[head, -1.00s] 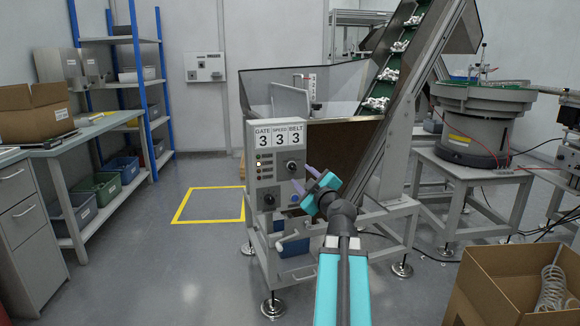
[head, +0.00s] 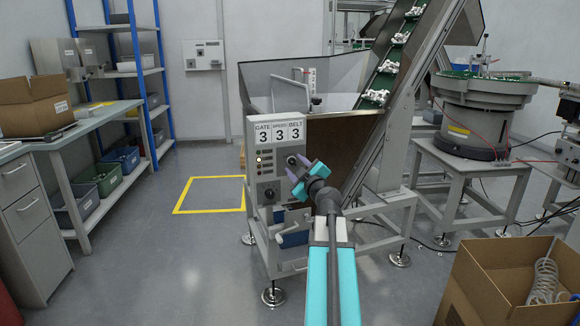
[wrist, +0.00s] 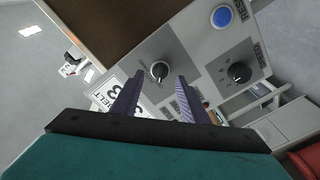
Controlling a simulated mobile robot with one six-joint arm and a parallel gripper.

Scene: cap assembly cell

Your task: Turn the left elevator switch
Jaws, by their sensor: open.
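The elevator's control panel (head: 259,178) has a dark knob at its lower left (head: 269,194) and another at its upper right (head: 291,160). In the wrist view the upper right knob (wrist: 159,71) lies between the tips of my open gripper (wrist: 160,77), with no clear contact visible. The lower left knob (wrist: 240,73) is off to the right there, beyond the right finger. A blue button (wrist: 222,17) is near the top. In the head view my gripper (head: 297,166) is in front of the panel's right side and hides the blue button.
Signs reading GATE, SPEED and BELT (head: 279,132), each with a 3, top the panel. The inclined conveyor (head: 388,75) rises behind it at right. A cardboard box (head: 500,285) stands at front right, a workbench (head: 95,128) at left. The floor left of the panel is clear.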

